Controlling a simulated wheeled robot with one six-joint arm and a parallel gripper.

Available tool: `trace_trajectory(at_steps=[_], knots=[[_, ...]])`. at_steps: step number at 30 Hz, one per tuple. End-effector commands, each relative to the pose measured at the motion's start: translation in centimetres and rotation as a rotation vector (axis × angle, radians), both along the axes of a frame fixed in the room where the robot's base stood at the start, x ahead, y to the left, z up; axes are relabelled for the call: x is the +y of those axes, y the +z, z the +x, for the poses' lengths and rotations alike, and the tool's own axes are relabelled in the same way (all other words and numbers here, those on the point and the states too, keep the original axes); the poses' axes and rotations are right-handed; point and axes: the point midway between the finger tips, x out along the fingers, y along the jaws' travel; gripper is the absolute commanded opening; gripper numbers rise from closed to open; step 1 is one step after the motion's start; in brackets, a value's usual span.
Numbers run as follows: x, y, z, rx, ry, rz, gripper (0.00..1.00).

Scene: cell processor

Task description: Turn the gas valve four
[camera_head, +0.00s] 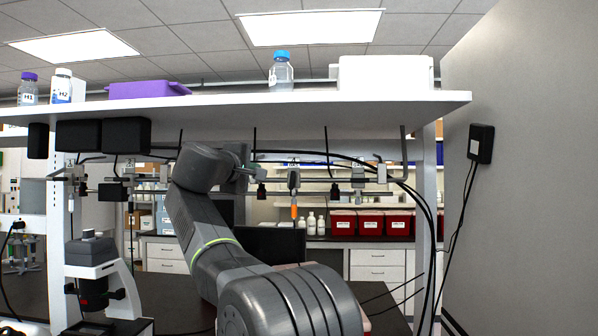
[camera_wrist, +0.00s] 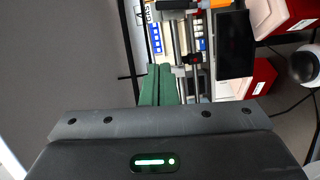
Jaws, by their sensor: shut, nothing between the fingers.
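Several gas valves, among them one valve (camera_head: 357,178) on the right and one with an orange part (camera_head: 294,182), sit along a pipe under the white shelf. Their labels are too small to read, so I cannot tell which is valve four. My arm hides part of the row. My gripper (camera_wrist: 160,70) shows green fingers closed together with nothing between them; in the head view I cannot make it out clearly. In the wrist view a "GAS" label (camera_wrist: 146,16) is beyond the fingertips, and a red and black knob (camera_wrist: 192,58) is to their right, apart from them.
The white shelf (camera_head: 300,106) overhangs the valves and carries bottles and boxes. Dark cables (camera_head: 408,190) hang at the right. A microscope (camera_head: 95,270) stands at the lower left. Red bins (camera_head: 370,222) are on the far counter. A grey wall (camera_head: 520,170) closes the right side.

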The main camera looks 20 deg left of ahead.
Motion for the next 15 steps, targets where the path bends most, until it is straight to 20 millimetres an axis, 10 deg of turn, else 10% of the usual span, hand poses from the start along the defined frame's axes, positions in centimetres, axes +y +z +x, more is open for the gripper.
trace_trajectory(at_steps=[7,15], knots=[[1.0,-0.2,0.4,0.033,0.017,0.044,0.0],[1.0,-0.2,5.8,0.033,0.014,0.041,0.0]])
